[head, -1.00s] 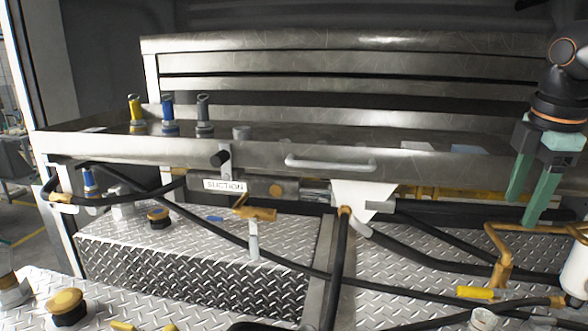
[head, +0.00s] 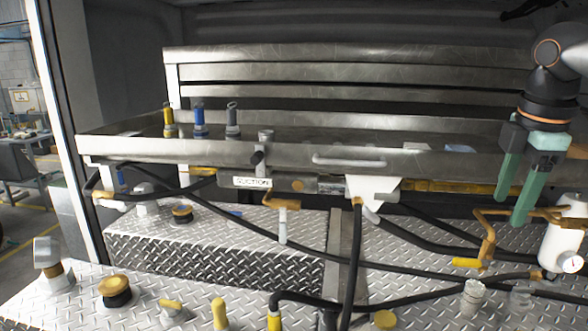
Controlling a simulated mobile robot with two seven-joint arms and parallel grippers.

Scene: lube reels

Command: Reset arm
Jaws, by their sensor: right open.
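My right gripper (head: 513,203) hangs at the right side of the head view, with its two green fingers pointing down. The fingers are apart and nothing shows between them. It is in front of the right part of the metal tray (head: 300,153), above the black hoses and the orange-yellow pipe handle. Its wrist is black with orange rings. My left gripper is not in the head view.
Yellow, blue and grey nozzles (head: 200,122) stand in the tray's left part. A suction label (head: 252,182) and yellow valve handle (head: 282,200) are on its front. Black hoses (head: 352,260) cross the diamond-plate deck (head: 215,252). A white canister (head: 565,245) stands at the right.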

